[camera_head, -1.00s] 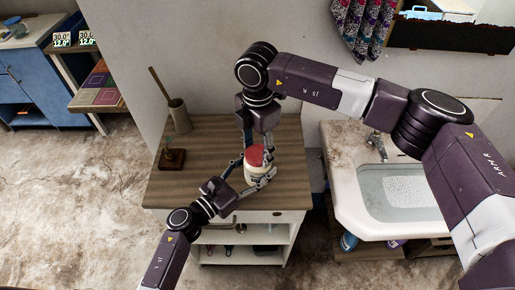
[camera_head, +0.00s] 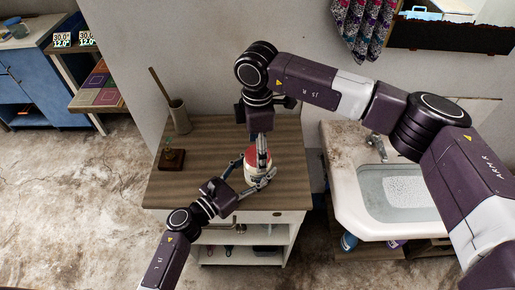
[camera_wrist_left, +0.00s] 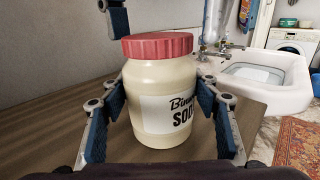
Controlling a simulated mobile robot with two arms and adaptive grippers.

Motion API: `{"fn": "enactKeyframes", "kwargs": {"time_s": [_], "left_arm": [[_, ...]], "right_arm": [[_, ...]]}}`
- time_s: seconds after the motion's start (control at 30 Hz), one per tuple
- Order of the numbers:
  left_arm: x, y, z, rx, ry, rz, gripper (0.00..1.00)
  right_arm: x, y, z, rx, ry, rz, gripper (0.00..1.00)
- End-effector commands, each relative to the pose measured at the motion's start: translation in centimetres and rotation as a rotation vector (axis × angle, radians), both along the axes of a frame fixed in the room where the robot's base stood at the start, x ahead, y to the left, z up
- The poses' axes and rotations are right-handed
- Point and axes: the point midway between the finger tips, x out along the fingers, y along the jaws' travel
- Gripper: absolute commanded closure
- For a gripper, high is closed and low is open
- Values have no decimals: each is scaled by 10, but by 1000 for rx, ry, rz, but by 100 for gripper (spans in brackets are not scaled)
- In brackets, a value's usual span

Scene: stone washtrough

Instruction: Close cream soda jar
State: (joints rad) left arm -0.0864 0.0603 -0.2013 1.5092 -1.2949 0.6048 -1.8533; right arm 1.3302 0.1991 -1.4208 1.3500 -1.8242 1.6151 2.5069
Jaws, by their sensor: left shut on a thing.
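The cream soda jar (camera_head: 254,177) stands upright on the wooden cabinet top. It has a cream body, a white label and a red ribbed lid (camera_wrist_left: 158,45) that sits on its mouth. My left gripper (camera_wrist_left: 160,110) is shut on the jar body, one finger on each side. My right gripper (camera_head: 262,150) points down from above at the lid. In the left wrist view its fingers (camera_wrist_left: 166,28) are spread apart, to the left and right of the lid top, and look clear of it. I cannot tell how tightly the lid sits.
A dark wooden block with a small plant (camera_head: 172,158) and a pestle in a mortar (camera_head: 179,118) stand at the left of the cabinet top (camera_head: 210,150). The stone washtrough (camera_head: 349,180) with a tap is to the right. The wall is behind.

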Motion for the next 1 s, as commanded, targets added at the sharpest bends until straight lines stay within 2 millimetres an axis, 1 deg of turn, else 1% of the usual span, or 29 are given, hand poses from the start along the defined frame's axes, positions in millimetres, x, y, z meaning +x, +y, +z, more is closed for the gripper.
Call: {"fn": "enactKeyframes", "kwargs": {"time_s": [0.17,0.4,0.5,0.6,0.73,1.0], "left_arm": [[0,0,-1,1,1,-1,100],[0,0,-1,1,1,-1,100],[0,0,-1,1,1,-1,100],[0,0,-1,1,1,-1,100],[0,0,-1,1,1,-1,100],[0,0,-1,1,1,-1,100]], "right_arm": [[1,0,26,2,-4,0,31],[1,0,78,3,-5,0,31],[1,0,95,2,-4,0,31],[1,0,108,1,-3,-1,31],[1,0,117,1,-2,-1,31],[1,0,118,1,-1,-1,31]]}}
